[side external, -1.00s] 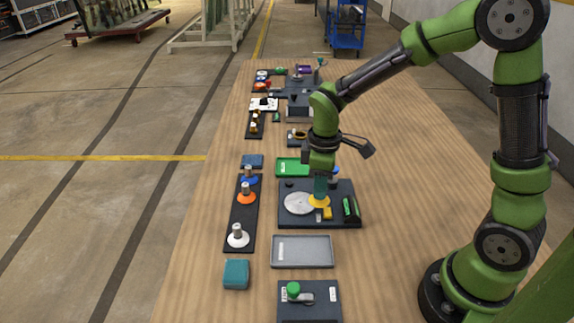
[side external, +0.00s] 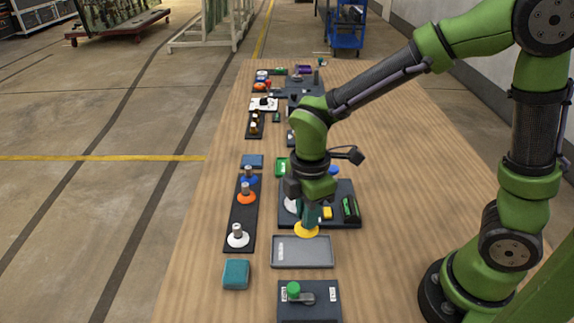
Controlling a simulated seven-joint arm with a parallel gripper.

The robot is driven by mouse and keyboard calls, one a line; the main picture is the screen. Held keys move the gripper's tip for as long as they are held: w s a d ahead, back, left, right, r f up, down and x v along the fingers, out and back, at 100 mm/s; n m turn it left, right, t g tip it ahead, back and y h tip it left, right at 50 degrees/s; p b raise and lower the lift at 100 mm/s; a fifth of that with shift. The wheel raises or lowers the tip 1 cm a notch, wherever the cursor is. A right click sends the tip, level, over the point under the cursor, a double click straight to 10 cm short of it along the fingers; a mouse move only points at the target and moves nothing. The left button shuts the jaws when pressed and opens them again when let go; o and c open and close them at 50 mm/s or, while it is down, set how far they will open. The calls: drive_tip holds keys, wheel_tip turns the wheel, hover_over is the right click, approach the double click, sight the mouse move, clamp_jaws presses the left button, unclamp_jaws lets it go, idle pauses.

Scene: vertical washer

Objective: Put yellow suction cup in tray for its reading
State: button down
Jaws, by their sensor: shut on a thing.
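The yellow suction cup (side external: 306,230) is held in my gripper (side external: 308,216), which is shut on its upper part. The cup hangs with its wide rim down, at the far edge of the grey tray (side external: 302,262). I cannot tell its exact height above the tray. The grey tray is empty, with a small white label at its left.
A black rack (side external: 241,216) at the left holds blue, orange and white suction cups. A dark board with a green knob (side external: 293,289) lies in front. The table's right side is clear.

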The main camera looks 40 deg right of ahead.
drive_tip(key=shift+w+a+r+n, duration=0.2)
drive_tip(key=shift+w+a+n, duration=0.1)
drive_tip(key=shift+n, duration=0.1)
drive_tip(key=shift+d+f, duration=0.1)
drive_tip(key=shift+f, duration=0.2)
wheel_tip(320, 180, down, 7)
drive_tip(key=shift+f, duration=0.15)
drive_tip(key=shift+f, duration=0.1)
drive_tip(key=c, duration=1.1)
unclamp_jaws()
drive_tip(key=shift+o, duration=0.2)
